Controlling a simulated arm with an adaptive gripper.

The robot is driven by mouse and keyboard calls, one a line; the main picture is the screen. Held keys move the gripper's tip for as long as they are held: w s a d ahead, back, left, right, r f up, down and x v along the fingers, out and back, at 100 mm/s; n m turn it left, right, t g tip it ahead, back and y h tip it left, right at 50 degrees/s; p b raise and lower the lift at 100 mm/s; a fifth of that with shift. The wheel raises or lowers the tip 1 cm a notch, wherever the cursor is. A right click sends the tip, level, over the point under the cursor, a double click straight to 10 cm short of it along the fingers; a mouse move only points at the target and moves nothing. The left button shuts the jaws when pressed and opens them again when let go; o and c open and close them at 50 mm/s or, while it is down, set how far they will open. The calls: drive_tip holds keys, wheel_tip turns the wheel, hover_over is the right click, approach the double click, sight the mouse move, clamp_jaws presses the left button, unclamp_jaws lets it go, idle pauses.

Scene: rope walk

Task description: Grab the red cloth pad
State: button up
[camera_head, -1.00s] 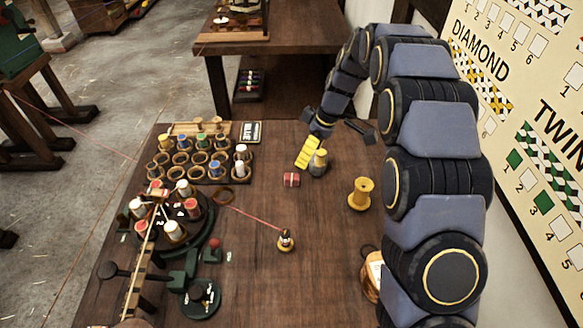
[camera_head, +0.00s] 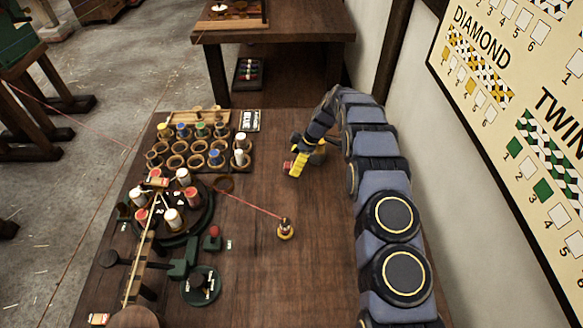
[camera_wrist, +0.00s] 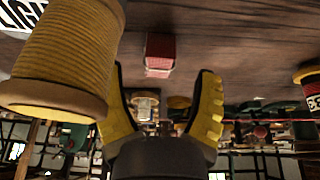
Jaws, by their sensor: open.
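The red cloth pad (camera_wrist: 160,52) lies on the wooden table, ahead of and between my open fingertips in the wrist view. In the head view only a small red part of the pad (camera_head: 287,166) shows beside the yellow fingers; the rest is hidden. My gripper (camera_head: 297,165) is low over the table with its yellow fingers pointing down. In the wrist view my gripper (camera_wrist: 164,76) has its two fingers spread, with nothing between them. I cannot tell the exact gap from fingers to pad.
A large yellow spool (camera_wrist: 65,55) stands close beside one finger in the wrist view. A holder with several spools (camera_head: 200,150) and a round spool carrier (camera_head: 172,210) stand to the left. A red cord runs to a small brass-coloured weight (camera_head: 285,229). The table's front middle is clear.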

sight(291, 165)
drive_tip(key=x, duration=0.3)
drive_tip(key=c, duration=1.1)
drive_tip(key=shift+r, duration=0.15)
